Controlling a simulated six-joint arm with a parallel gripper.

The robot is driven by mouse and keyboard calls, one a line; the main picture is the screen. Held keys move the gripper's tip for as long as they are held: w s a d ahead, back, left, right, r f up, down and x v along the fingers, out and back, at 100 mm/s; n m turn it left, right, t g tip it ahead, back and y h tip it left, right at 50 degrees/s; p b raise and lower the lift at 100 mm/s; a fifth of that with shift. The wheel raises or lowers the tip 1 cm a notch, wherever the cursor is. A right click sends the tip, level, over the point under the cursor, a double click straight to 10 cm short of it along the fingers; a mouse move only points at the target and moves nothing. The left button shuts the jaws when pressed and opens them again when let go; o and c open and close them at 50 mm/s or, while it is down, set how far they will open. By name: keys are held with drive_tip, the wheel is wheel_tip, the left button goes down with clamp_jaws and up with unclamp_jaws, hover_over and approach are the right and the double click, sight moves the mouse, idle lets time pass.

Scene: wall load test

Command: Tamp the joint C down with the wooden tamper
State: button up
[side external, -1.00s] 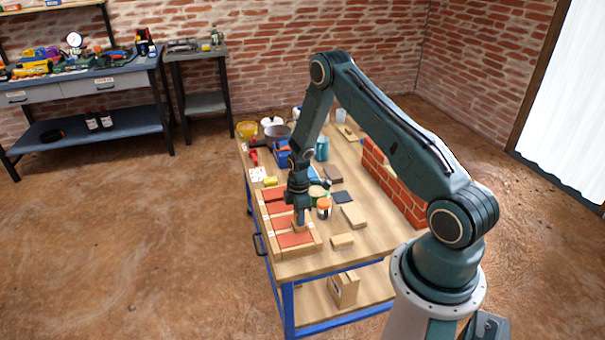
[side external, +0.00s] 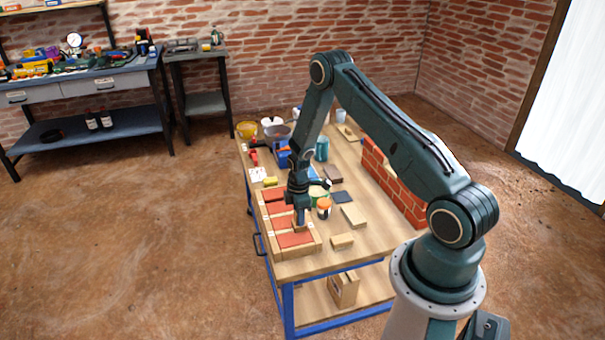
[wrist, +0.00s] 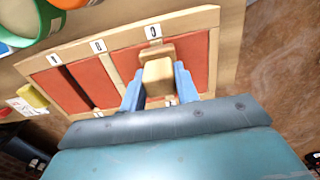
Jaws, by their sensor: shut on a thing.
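My gripper (side external: 301,209) is shut on the wooden tamper (wrist: 158,74), whose pale block shows between the two blue fingers in the wrist view. The tamper is over the wooden frame (side external: 310,249) holding red bricks (side external: 294,240). White tags line the frame's far edge in the wrist view. The tamper lines up with the rightmost tag (wrist: 153,31), which appears to mark joint C. The tamper covers the joint beneath it. I cannot tell whether its foot touches the joint.
An orange-topped jar (side external: 324,206) stands close to the right of my gripper. Loose blocks (side external: 353,216) lie on the table, with a small brick wall (side external: 395,185) at the right. A yellow sponge (side external: 270,181) lies beyond the frame.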

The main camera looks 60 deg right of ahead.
idle(0.3)
drive_tip(key=shift+r, duration=3.45)
drive_tip(key=shift+d, duration=0.1)
